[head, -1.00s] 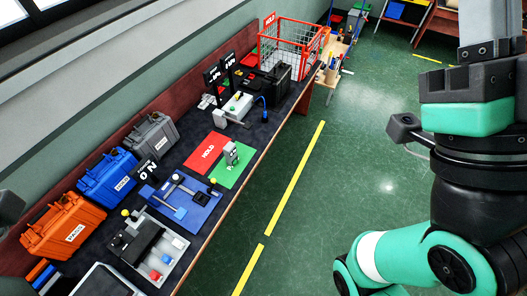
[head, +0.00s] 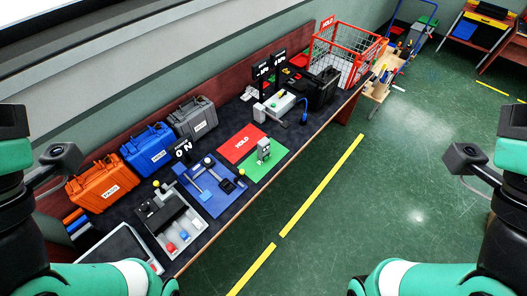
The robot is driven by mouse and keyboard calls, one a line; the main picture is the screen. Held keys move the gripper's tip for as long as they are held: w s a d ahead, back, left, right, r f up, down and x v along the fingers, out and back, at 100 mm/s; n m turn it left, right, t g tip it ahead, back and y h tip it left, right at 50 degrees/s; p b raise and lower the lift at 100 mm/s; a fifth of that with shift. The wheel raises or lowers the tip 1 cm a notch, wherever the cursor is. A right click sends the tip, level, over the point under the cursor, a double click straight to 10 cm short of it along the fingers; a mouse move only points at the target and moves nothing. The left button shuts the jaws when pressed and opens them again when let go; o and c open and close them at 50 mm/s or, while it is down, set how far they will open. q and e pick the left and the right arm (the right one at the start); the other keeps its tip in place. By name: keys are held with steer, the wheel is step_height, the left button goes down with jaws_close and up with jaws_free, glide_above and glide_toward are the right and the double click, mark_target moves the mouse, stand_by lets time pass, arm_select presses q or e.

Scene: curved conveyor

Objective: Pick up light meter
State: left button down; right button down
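Neither gripper's fingers are in view.
Orange (head: 101,187), blue (head: 149,150) and grey (head: 193,119) cases line the bench's back. A blue fixture board (head: 212,188), a grey tray (head: 172,222), a black case (head: 322,88) and a red wire basket (head: 345,52) also stand there. The green floor (head: 340,215) in front is clear.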

stand_by(0.4)
arm_select(q)
steer(key=shift+c, duration=0.6)
jaws_free()
